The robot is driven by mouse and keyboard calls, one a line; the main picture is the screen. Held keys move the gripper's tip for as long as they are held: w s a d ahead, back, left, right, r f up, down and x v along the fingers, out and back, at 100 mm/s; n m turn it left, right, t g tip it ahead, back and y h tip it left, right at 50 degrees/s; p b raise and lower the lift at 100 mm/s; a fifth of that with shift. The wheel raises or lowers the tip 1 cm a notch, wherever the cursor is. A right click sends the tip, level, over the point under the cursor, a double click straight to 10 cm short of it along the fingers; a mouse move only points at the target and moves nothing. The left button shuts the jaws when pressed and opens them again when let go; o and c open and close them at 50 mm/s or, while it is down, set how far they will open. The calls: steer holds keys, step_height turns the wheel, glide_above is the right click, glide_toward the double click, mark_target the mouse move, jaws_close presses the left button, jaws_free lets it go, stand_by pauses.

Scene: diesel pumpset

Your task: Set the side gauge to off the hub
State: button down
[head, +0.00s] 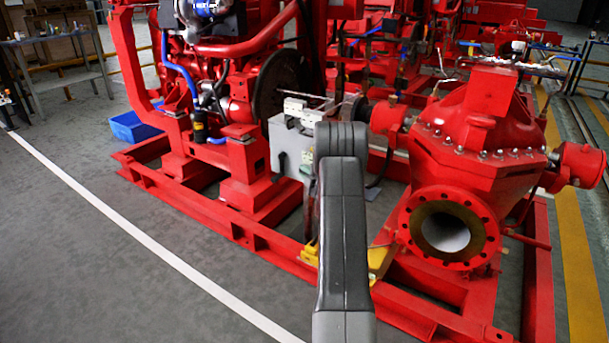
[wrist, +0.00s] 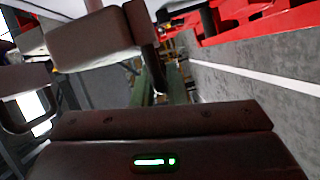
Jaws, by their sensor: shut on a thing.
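In the head view my dark grey arm reaches forward to the gap between the engine's dark flywheel disc (head: 276,84) and the red pump. The dark coupling hub (head: 351,105) shows partly behind the arm's end. A thin pale rod (head: 318,97) runs from the disc side towards the hub. The side gauge itself is hidden or too small to make out. My gripper (wrist: 57,70) fills the left of the wrist view, with its lit housing below. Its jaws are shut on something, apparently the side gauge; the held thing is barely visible. Contact with the hub cannot be told.
A grey box (head: 290,150) stands beside the shaft gap. The red pump (head: 475,130) with its round flange stands to the right. The red base frame (head: 235,225) runs along the front, with a yellow guard piece (head: 380,262).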

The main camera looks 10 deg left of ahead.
steer(key=c, duration=1.5)
jaws_free()
steer(key=shift+s+a+f, duration=0.1)
steer(key=shift+f, duration=0.25)
steer(key=shift+r, duration=0.15)
steer(key=p+v, duration=0.3)
steer(key=v, duration=1)
steer(key=shift+s+d, duration=0.2)
steer(key=shift+d, duration=0.1)
